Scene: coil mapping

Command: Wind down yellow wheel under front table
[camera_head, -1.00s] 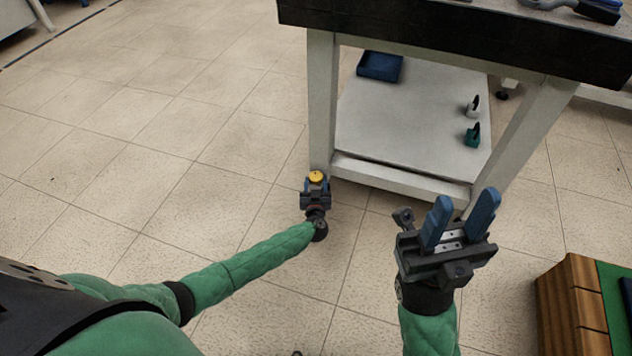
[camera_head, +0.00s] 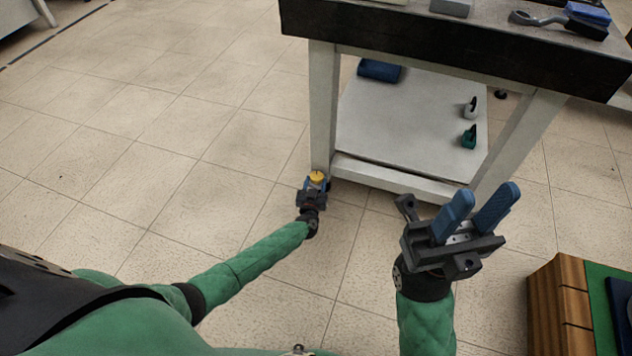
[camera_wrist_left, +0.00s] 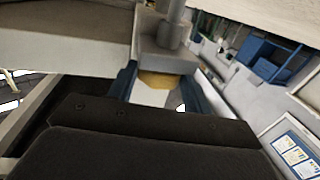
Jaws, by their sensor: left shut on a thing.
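The yellow wheel (camera_head: 317,177) sits at the foot of the front table's (camera_head: 323,110) near left leg, close to the floor. My left gripper (camera_head: 316,184) is at the wheel, with its blue fingers on either side, shut on it. In the left wrist view the yellow wheel (camera_wrist_left: 160,80) shows between the two blue fingers, below a grey leg bracket; the gripper's dark body hides the lower part. My right gripper (camera_head: 482,212) is raised in front of the table, its blue fingers apart and empty.
The table's lower shelf (camera_head: 400,130) holds a blue bin (camera_head: 379,71) and two small holders, one white (camera_head: 470,106) and one green (camera_head: 469,136). Tools lie on the tabletop. A wooden block with a green top (camera_head: 560,305) stands at lower right. The floor at left is clear.

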